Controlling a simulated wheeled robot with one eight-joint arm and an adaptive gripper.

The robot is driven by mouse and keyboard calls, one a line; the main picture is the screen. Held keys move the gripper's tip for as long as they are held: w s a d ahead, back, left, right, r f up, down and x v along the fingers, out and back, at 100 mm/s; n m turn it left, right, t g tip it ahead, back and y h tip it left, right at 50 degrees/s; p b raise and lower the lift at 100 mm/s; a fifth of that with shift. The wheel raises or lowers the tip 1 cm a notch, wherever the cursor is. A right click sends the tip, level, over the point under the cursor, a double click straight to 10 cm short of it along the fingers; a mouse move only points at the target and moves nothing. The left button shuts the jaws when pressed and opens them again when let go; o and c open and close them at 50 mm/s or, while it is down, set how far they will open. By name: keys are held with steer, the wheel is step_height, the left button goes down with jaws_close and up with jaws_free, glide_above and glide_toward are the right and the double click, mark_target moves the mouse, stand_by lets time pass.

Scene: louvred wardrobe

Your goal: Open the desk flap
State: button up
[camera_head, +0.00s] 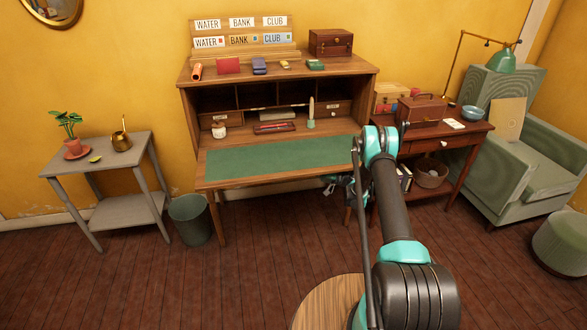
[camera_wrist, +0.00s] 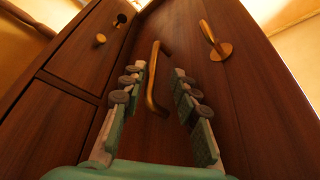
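The wooden desk (camera_head: 190,105) stands against the yellow wall in the head view. Its flap (camera_head: 275,157) lies lowered and about level, with a green writing surface on top. My gripper (camera_head: 338,187) is low at the flap's right front corner, partly hidden behind my arm. In the wrist view, my gripper (camera_wrist: 160,72) is open, fingers apart. A brass bar handle (camera_wrist: 154,80) on a dark wooden panel (camera_wrist: 235,85) shows between the fingers. I cannot tell whether they touch it. A second brass fitting (camera_wrist: 214,42) is to its right.
A side table (camera_head: 440,136) with a wooden box stands right of the desk, close to my arm. A green armchair (camera_head: 545,165) is farther right. A bin (camera_head: 190,219) and a grey table (camera_head: 115,211) stand left. The floor in front is mostly clear.

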steer(key=r+v, duration=0.2)
steer(key=v, duration=0.8)
steer(key=shift+d+r, duration=0.2)
steer(key=shift+d, duration=0.2)
steer(key=shift+s, duration=0.1)
